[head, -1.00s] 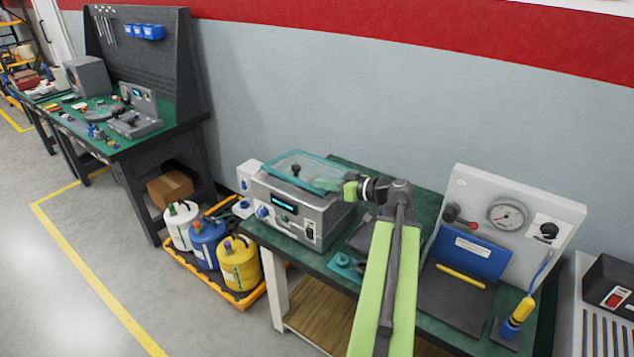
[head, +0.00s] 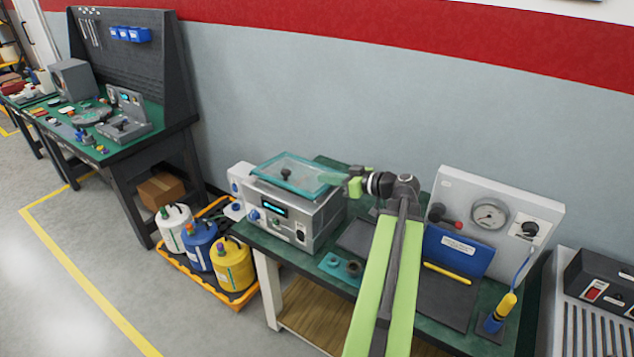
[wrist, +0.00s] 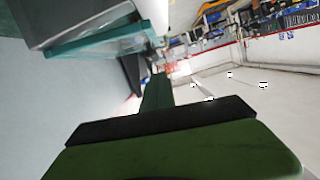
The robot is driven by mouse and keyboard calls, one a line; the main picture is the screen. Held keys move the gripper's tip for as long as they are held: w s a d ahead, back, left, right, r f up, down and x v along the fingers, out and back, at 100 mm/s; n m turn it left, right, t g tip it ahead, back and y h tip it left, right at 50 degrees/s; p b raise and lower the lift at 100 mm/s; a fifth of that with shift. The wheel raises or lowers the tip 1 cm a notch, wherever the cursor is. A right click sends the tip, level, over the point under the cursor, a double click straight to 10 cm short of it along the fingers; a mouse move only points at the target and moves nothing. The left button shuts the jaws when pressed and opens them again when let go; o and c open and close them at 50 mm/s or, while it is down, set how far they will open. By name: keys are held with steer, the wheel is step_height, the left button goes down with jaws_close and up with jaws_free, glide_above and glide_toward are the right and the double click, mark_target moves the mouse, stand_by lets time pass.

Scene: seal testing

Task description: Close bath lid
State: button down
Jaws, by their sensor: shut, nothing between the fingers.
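The bath (head: 295,217) is a steel box with a lit display, standing on the green bench in the head view. Its teal, see-through lid (head: 268,172) with a black knob lies nearly flat over the top. I cannot tell whether it is fully seated. My gripper (head: 330,179) is shut and empty at the lid's right edge; contact is unclear. In the wrist view the green finger (wrist: 157,92) points past the teal lid edge (wrist: 100,42), which is at upper left beside a grey body.
Several jugs (head: 232,265) stand in a floor tray at left.

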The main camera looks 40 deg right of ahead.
steer(key=b, duration=0.2)
glide_above(302, 201)
steer(key=d, duration=0.1)
steer(key=f, duration=0.2)
steer(key=shift+w+d+f, duration=0.15)
steer(key=shift+w+f, duration=0.15)
step_height(302, 201, down, 3)
steer(key=b, duration=0.3)
steer(key=shift+s, duration=0.1)
steer(key=shift+a+f+b, duration=0.25)
steer(key=shift+f+b, duration=0.1)
steer(key=shift+b, duration=0.1)
steer(key=f+b, duration=0.3)
steer(key=shift+s+a, duration=0.1)
steer(key=shift+a, duration=0.15)
steer(key=shift+s+r, duration=0.1)
steer(key=shift+r, duration=0.1)
